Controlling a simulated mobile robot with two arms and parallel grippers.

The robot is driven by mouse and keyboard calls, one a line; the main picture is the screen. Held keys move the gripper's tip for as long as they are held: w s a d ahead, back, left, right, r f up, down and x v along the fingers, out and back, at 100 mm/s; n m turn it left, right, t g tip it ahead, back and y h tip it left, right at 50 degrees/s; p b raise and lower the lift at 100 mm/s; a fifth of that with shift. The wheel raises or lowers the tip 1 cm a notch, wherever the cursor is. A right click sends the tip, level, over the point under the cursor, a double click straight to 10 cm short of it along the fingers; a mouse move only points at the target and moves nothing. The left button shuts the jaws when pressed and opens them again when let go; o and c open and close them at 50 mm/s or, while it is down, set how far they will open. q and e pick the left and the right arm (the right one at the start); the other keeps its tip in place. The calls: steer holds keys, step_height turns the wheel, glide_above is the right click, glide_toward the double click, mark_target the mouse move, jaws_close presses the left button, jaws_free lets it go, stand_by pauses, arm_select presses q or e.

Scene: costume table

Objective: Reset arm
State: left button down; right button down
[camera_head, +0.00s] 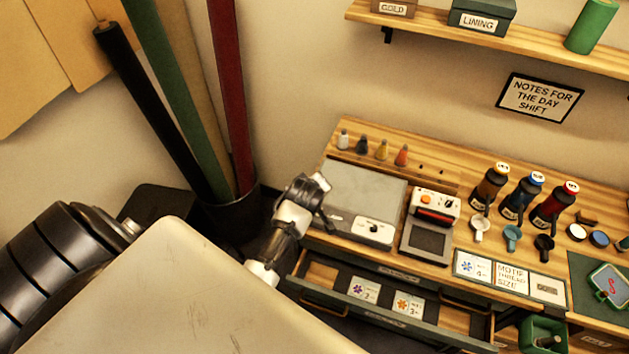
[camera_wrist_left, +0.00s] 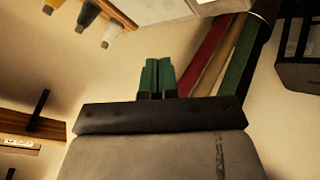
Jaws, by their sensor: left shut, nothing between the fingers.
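My left gripper (camera_head: 322,183) is raised beside the left end of the wooden worktable (camera_head: 440,160), near the grey flat-topped machine (camera_head: 365,195). In the left wrist view its two green-tipped fingers (camera_wrist_left: 157,78) are together, with nothing between them. That view is turned over, and the fingers stand out against the bare wall. My right gripper is not in view.
An open drawer (camera_head: 455,326) with cards juts from the table front below my left gripper. Fabric rolls stand in a dark bin (camera_head: 232,213) to its left. Bottles (camera_head: 490,185), cups and a small device (camera_head: 430,225) crowd the tabletop. A shelf (camera_head: 500,40) hangs above.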

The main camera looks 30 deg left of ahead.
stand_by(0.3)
arm_select(q)
steer(key=s+d+r+m+g+h, duration=0.1)
steer(key=s+d+r+m+g, duration=0.25)
steer(key=s, duration=0.55)
steer(key=s+d+r+m+h, duration=0.2)
steer(key=s+d+m, duration=0.3)
steer(key=s+m, duration=0.3)
steer(key=s+d+r+m+g+h, duration=0.1)
steer(key=s+d+r+m, duration=0.25)
steer(key=s, duration=0.65)
step_height(320, 180, down, 35)
steer(key=s+m+g+b, duration=0.1)
steer(key=s+g+b, duration=0.1)
steer(key=b, duration=0.4)
steer(key=s+a+f+b, duration=0.2)
steer(key=s+f+b, duration=0.2)
steer(key=s+f, duration=1.1)
step_height(320, 180, down, 3)
steer(key=shift+s+a+r+g, duration=0.1)
steer(key=shift+s+a+g, duration=0.05)
steer(key=shift+a+g, duration=0.25)
steer(key=shift+s, duration=0.1)
